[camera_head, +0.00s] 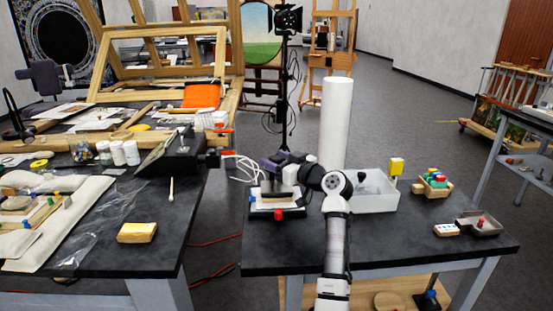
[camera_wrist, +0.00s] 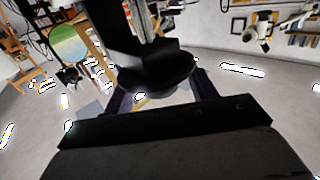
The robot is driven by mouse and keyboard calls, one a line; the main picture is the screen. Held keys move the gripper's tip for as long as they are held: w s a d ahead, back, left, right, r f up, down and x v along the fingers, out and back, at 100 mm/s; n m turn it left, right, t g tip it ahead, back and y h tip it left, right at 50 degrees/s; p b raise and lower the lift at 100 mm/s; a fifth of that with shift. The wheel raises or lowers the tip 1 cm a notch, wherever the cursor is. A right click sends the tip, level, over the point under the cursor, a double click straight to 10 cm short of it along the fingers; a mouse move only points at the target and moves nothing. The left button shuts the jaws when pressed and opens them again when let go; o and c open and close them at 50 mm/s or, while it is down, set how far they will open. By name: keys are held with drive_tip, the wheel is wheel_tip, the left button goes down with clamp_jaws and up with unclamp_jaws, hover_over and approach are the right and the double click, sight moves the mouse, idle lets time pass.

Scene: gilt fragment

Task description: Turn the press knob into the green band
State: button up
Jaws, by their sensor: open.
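A small dark press (camera_head: 262,212) stands on the right-hand bench, with a pale pad on its bed. A red knob (camera_head: 278,214) is on its front and a blue one (camera_head: 303,204) at its right side. My gripper (camera_head: 283,163) is over the top of the press, with its purplish fingers apart. In the wrist view my gripper (camera_wrist: 162,96) is open, and a large black rounded part (camera_wrist: 155,65) shows between the fingers. It looks like the top of the press; I cannot tell whether the fingers touch it. No green band can be made out.
A white upright cylinder (camera_head: 336,120) and a white bin (camera_head: 378,199) stand close to the right of the press. A wooden block rack (camera_head: 432,189) and a grey tray (camera_head: 480,228) are farther right. The bench front is mostly clear. A gap separates the left bench (camera_head: 80,262).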

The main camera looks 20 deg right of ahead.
drive_tip(key=shift+c, duration=0.5)
drive_tip(key=c, duration=0.9)
